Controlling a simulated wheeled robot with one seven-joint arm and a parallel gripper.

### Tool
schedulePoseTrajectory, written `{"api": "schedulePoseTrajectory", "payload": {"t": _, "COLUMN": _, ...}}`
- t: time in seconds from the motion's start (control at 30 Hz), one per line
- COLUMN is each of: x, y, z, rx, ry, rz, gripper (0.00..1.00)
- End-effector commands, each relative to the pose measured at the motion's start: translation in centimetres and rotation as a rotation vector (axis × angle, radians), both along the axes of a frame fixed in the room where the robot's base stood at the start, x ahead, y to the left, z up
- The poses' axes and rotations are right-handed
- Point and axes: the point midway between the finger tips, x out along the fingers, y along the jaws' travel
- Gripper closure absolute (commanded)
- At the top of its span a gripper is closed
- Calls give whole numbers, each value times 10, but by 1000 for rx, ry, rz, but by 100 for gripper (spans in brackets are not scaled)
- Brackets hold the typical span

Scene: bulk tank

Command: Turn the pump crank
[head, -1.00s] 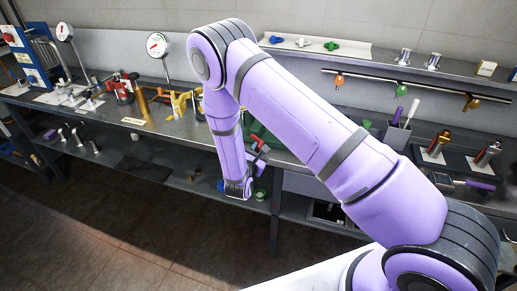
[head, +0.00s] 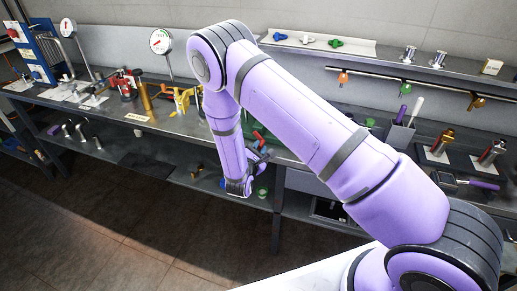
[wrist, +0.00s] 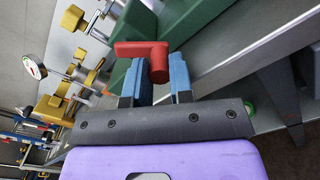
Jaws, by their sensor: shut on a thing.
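The pump crank is red, with a flat arm and a round grip (wrist: 159,68); it shows in the wrist view in front of a green body (wrist: 203,22). My gripper (wrist: 161,80) has its two blue fingers on either side of the red grip and is shut on it. In the head view my gripper (head: 262,158) is at the bench's front edge, with a bit of the red crank (head: 258,137) just above it. My purple arm hides most of the green body there.
Yellow valve parts (head: 182,98) and a white-faced gauge (head: 160,41) stand left of my forearm. A pen holder (head: 398,133) and metal cylinders on plates are to the right. A lower shelf runs beneath; the floor in front is clear.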

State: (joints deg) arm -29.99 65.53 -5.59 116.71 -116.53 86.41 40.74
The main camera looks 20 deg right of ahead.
Motion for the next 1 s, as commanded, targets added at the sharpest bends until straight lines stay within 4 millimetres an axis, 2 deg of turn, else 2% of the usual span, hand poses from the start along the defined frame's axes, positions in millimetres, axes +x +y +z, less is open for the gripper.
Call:
{"api": "schedulePoseTrajectory", "payload": {"t": 0.03, "x": -1, "y": 1, "z": -1, "rx": 0, "ry": 2, "rz": 1, "gripper": 100}}
{"api": "schedulePoseTrajectory", "payload": {"t": 0.07, "x": -1, "y": 1, "z": -1, "rx": 0, "ry": 2, "rz": 1, "gripper": 72}}
{"api": "schedulePoseTrajectory", "payload": {"t": 0.13, "x": -1, "y": 1, "z": -1, "rx": 0, "ry": 2, "rz": 1, "gripper": 56}}
{"api": "schedulePoseTrajectory", "payload": {"t": 0.17, "x": 0, "y": 1, "z": -1, "rx": 0, "ry": 2, "rz": 1, "gripper": 54}}
{"api": "schedulePoseTrajectory", "payload": {"t": 0.57, "x": -1, "y": -1, "z": 0, "rx": -19, "ry": 16, "rz": -1, "gripper": 54}}
{"api": "schedulePoseTrajectory", "payload": {"t": 1.0, "x": -6, "y": -8, "z": 13, "rx": -314, "ry": 230, "rz": -2, "gripper": 54}}
